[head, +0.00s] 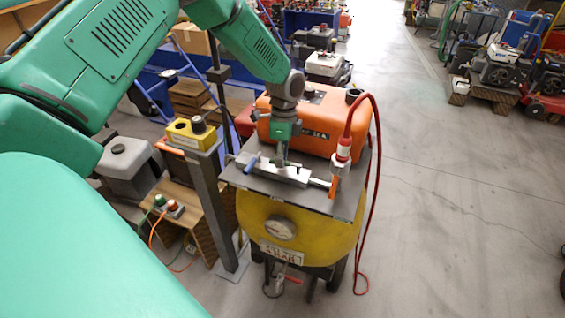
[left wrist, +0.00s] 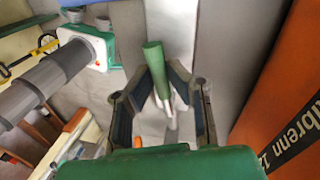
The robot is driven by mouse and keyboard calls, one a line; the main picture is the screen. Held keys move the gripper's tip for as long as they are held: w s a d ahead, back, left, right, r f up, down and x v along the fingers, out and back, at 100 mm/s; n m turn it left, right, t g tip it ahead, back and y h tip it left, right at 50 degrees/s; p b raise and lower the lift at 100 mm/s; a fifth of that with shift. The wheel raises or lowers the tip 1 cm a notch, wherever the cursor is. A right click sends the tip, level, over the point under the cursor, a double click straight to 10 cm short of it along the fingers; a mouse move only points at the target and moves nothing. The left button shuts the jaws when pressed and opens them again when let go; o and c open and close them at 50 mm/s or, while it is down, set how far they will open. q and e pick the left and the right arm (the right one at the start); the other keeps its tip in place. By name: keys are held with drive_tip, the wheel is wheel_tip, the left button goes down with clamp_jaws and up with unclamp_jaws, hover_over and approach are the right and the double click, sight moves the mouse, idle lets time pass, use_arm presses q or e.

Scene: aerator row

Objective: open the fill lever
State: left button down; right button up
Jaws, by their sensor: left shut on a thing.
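My left gripper (head: 283,160) points down at the silver pipe (head: 290,175) on the grey top plate of a yellow tank machine. In the left wrist view, the fingers of my left gripper (left wrist: 163,82) are closed around a lever with a green round handle (left wrist: 154,57) and a metal shank. The green handle sticks out past the fingertips. In the head view the gripper hides this lever. A blue lever (head: 252,162) is on the left of the pipe and an orange lever (head: 334,187) on its right. No label shows which is the fill lever. My right gripper is out of view.
An orange housing (head: 318,115) stands right behind the pipe. A red hose (head: 377,150) loops down the right side. A grey post with a yellow button box (head: 190,133) stands close on the left. The yellow tank (head: 310,228) carries a gauge.

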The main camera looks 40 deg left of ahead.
use_arm(q)
drive_tip(key=shift+w+a+r+m, duration=0.15)
drive_tip(key=shift+w+m, duration=0.2)
drive_tip(key=shift+m, duration=0.1)
drive_tip(key=shift+w+a+r+m, duration=0.15)
drive_tip(key=shift+w+m, duration=0.15)
drive_tip(key=shift+m, duration=0.15)
drive_tip(key=c, duration=1.5)
unclamp_jaws()
drive_tip(key=shift+c, duration=0.2)
drive_tip(key=shift+s, duration=0.15)
drive_tip(key=shift+f, duration=0.15)
drive_tip(key=v, duration=1.2)
